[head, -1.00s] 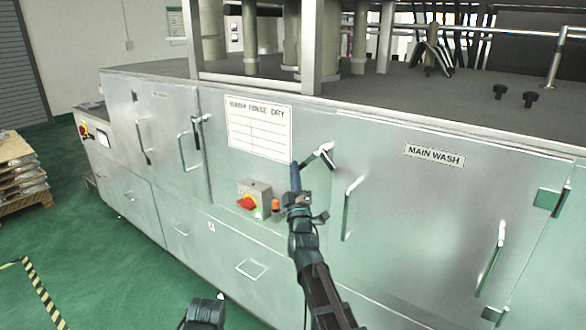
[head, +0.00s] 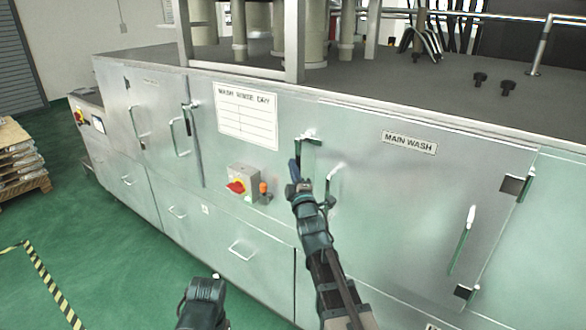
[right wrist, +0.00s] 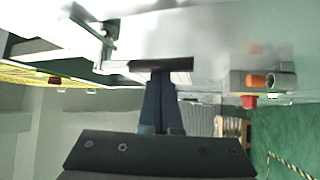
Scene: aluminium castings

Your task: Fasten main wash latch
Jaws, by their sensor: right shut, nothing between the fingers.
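The MAIN WASH door (head: 400,190) is a pale metal panel, flush with the cabinet front. Its latch (head: 309,139) sits at the door's upper left edge, with a short arm across the seam and a dark lever pointing downward. My right gripper (head: 294,170) is shut and empty, its blue fingers just below and left of the latch; contact is unclear. In the right wrist view the shut fingers (right wrist: 158,105) point at a dark bar (right wrist: 160,65), which I cannot identify surely. My left gripper is not in view; only part of my left arm shows at the bottom.
A control box with a red switch (head: 236,187) and an orange button (head: 263,188) is left of the gripper. Door handles (head: 330,185) and (head: 462,240) stand out from the door. A sign (head: 247,115) is above.

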